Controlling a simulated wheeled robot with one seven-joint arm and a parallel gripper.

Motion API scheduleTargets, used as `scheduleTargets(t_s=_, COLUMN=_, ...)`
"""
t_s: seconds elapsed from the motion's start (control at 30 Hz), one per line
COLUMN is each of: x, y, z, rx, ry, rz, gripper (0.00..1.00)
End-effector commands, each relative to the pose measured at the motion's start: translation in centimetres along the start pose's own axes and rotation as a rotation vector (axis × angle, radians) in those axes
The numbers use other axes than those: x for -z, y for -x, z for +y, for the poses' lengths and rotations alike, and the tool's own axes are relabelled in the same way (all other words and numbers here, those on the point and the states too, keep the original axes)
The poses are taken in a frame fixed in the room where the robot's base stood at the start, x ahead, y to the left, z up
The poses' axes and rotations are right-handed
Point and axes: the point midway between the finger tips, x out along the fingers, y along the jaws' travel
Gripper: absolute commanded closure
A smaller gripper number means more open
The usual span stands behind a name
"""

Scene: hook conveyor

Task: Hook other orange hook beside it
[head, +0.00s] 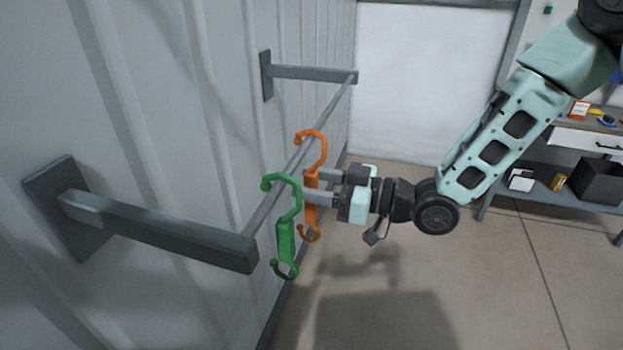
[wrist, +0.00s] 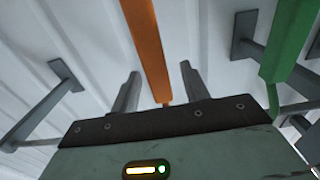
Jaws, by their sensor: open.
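An orange hook (head: 311,215) hangs upright on the grey rail (head: 329,110), its upper curl over the bar and its lower curl free. A green hook (head: 285,241) hangs on the same rail, nearer the head camera. My gripper (head: 313,186) is at the orange hook's body, its fingers open on either side. In the wrist view the orange hook (wrist: 150,50) runs between the two spread fingers (wrist: 160,78), and I see no contact. The green hook (wrist: 288,45) is to the right, outside the fingers. No second orange hook shows.
Two grey brackets, one near (head: 160,223) and one far (head: 315,74), carry the rail off the ribbed wall (head: 150,110). A workbench (head: 560,190) with small items stands at the right. The floor (head: 400,300) below my arm is clear.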

Motion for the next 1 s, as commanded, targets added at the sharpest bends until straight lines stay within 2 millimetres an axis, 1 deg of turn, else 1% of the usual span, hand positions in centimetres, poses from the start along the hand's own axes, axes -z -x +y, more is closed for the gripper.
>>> scheduleTargets(t_s=0.1, x=0.03, y=-0.35, z=0.02, rx=-0.001, ry=0.000, rz=0.000, gripper=0.55)
scheduleTargets(t_s=0.33, x=0.01, y=-0.36, z=0.02, rx=-0.001, ry=0.000, rz=0.001, gripper=0.55)
scheduleTargets(t_s=0.37, x=0.01, y=-0.36, z=0.02, rx=-0.001, ry=0.000, rz=0.001, gripper=0.63)
scheduleTargets(t_s=0.4, x=0.01, y=-0.36, z=0.02, rx=-0.001, ry=0.000, rz=0.001, gripper=0.74)
scheduleTargets(t_s=0.5, x=0.01, y=-0.35, z=0.01, rx=-0.001, ry=0.000, rz=0.001, gripper=1.00)
scheduleTargets(t_s=0.57, x=0.01, y=-0.34, z=0.02, rx=-0.001, ry=0.000, rz=0.001, gripper=1.00)
scheduleTargets(t_s=0.6, x=0.01, y=-0.34, z=0.01, rx=-0.001, ry=0.000, rz=0.001, gripper=0.89)
scheduleTargets(t_s=0.63, x=0.01, y=-0.34, z=0.02, rx=-0.001, ry=0.001, rz=0.001, gripper=0.97)
scheduleTargets(t_s=0.67, x=0.02, y=-0.34, z=0.01, rx=0.000, ry=0.001, rz=0.001, gripper=1.00)
scheduleTargets(t_s=1.0, x=0.02, y=-0.33, z=0.01, rx=0.000, ry=0.001, rz=0.001, gripper=1.00)
